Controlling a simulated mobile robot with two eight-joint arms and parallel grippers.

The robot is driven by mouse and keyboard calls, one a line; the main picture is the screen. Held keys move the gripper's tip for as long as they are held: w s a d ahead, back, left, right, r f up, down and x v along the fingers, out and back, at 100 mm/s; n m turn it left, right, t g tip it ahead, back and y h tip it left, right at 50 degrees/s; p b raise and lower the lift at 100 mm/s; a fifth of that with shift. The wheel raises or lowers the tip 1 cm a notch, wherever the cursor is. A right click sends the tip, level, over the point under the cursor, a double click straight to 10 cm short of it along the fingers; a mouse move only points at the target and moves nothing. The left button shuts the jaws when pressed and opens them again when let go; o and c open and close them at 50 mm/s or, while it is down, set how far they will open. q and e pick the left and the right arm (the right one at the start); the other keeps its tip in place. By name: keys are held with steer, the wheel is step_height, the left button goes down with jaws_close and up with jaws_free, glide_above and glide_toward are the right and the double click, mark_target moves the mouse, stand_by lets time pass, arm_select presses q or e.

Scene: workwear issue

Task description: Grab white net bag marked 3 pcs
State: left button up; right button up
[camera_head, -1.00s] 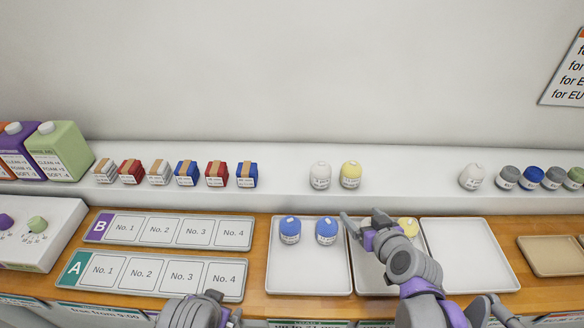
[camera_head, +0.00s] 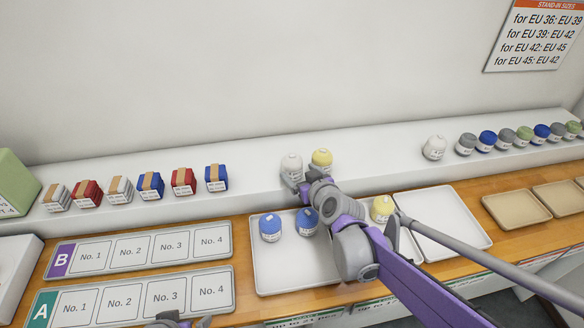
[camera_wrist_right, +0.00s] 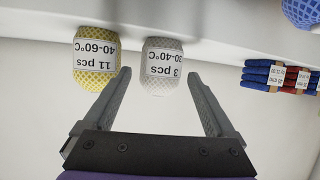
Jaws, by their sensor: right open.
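The white net bag marked 3 pcs (camera_wrist_right: 162,66) stands on the white shelf. Its label reads 3 pcs and a 30-40°C range in the right wrist view, where it appears upside down. In the head view the white bag (camera_head: 291,164) is left of a yellow net bag. My right gripper (camera_wrist_right: 160,76) is open and empty, its fingertips pointing at the white bag, one towards each side of it. In the head view my right gripper (camera_head: 304,186) is just below and in front of the bag. Only a bit of my left gripper (camera_head: 174,322) shows at the bottom edge.
The yellow net bag (camera_head: 322,158), marked 11 pcs, stands close beside the white one, near a finger. Another white bag (camera_head: 434,147) stands farther right. Folded bundles (camera_head: 151,186) line the shelf at left. Two blue bags (camera_head: 270,228) sit in a tray (camera_head: 283,277) below.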

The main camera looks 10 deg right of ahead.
mark_target(297, 171)
steer(key=x, duration=0.5)
steer(key=shift+r, duration=0.1)
steer(key=c, duration=1.2)
